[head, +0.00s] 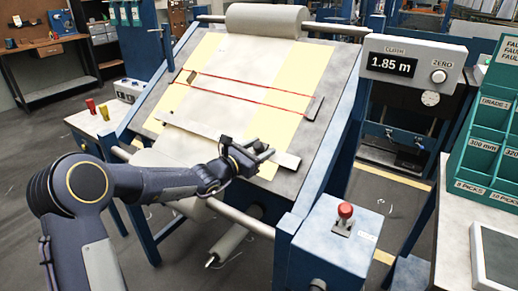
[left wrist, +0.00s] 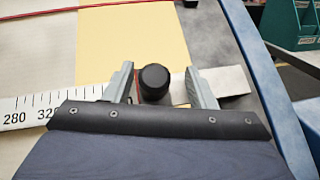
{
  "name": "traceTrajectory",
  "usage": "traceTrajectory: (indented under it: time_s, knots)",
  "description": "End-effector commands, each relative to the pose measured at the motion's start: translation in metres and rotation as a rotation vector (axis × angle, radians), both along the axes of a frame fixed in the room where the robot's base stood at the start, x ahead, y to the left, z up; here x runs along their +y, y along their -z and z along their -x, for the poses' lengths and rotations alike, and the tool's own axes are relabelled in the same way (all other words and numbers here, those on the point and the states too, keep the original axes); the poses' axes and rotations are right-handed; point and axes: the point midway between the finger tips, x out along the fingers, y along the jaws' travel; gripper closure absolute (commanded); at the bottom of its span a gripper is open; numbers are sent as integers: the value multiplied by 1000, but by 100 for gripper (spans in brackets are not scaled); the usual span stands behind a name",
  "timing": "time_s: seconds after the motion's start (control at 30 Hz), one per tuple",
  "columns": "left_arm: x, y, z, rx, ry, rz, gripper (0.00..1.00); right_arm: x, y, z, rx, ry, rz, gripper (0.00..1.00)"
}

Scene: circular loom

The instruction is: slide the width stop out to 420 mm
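The width stop's black round knob (left wrist: 153,82) stands between the two grey fingers of my left gripper (head: 250,152) in the left wrist view. The fingers are open around it, with a gap clearly visible on its right side; contact on the left side is hard to tell. A white scale rail (left wrist: 40,107) with black marks runs under the gripper; 280 and part of another number show at left. In the head view the rail (head: 195,132) slants across the lower part of the inclined table. The stop's exact reading is hidden by my gripper. My right gripper is out of view.
Pale cloth with yellow side bands (head: 285,128) and red lines lies on the inclined table. A display box (head: 410,65) reads 1.85 m. A blue box with a red button (head: 345,210) stands at front right, beside green bins (head: 485,150).

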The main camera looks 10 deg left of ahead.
Motion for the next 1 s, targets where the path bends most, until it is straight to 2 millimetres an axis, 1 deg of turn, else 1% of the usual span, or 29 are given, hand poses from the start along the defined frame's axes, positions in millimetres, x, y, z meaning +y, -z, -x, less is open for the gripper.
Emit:
traceTrajectory:
  time_s: [0.07,0.17,0.27,0.4,0.6,0.73,1.0]
  knots:
    - [-1,-1,1,-1,3,1,52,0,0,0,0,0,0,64]
    - [3,0,6,-1,1,0,52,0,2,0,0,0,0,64]
    - [11,0,19,-1,0,0,52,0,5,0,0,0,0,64]
    - [25,1,40,-1,-1,-1,52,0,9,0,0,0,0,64]
    - [38,1,62,0,0,0,52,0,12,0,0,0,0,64]
    - [40,1,67,1,1,1,52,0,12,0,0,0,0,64]
    - [40,0,67,1,1,1,52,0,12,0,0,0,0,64]
